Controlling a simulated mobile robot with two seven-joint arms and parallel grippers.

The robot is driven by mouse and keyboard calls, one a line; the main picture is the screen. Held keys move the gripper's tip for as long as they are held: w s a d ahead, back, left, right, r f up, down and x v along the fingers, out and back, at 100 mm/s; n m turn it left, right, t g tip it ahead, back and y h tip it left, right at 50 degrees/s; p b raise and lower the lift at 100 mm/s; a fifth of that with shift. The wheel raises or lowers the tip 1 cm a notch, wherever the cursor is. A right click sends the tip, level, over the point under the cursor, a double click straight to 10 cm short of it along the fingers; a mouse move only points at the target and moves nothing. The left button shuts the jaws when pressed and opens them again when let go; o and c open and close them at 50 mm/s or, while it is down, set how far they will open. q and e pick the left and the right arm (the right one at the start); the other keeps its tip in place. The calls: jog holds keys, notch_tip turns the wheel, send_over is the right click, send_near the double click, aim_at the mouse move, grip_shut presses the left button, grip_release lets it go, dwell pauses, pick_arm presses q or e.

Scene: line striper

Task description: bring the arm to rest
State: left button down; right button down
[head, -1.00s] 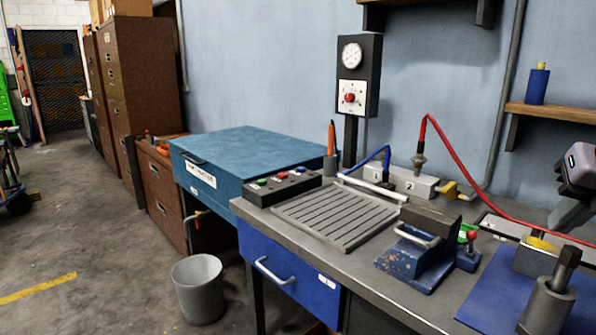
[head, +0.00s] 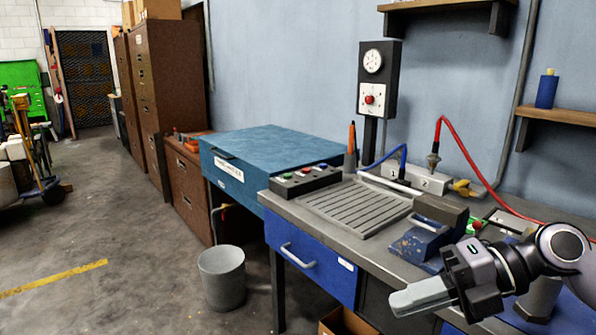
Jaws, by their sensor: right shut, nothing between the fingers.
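My right gripper (head: 422,296) is at the lower right of the head view, in front of the workbench's front edge. Its fingers are together with nothing between them, and they point to the left. The arm behind it comes in from the right edge and covers part of the bench's right end. My left gripper is not in view.
The workbench (head: 370,258) carries a slatted grey tray (head: 355,208), a blue vise-like block (head: 420,240) and a button box (head: 305,180). A blue cabinet (head: 250,150) stands beyond it. A grey bin (head: 222,278) stands on the floor. Open floor lies to the left.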

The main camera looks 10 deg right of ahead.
jog(key=w+f+m+t+h+p, duration=0.1)
jog(key=w+f+m+t+h, duration=0.1)
jog(key=f+m+t, duration=0.7)
jog(key=w+f+m+t+h+p, duration=0.15)
jog(key=f+m+t, duration=0.3)
jog(key=m, duration=0.85)
jog(key=s+a+f+m+g+h, duration=0.1)
jog(key=s+f+m+g+h, duration=0.2)
jog(key=s+f, duration=0.3)
jog(key=s+f+m+g+h, duration=0.3)
jog(key=s+f, duration=0.4)
jog(key=f, duration=0.6)
jog(key=m+h, duration=0.1)
jog(key=m, duration=0.1)
jog(key=shift+s+a+m, duration=0.25)
jog(key=shift+a+m, duration=0.05)
jog(key=shift+a, duration=0.1)
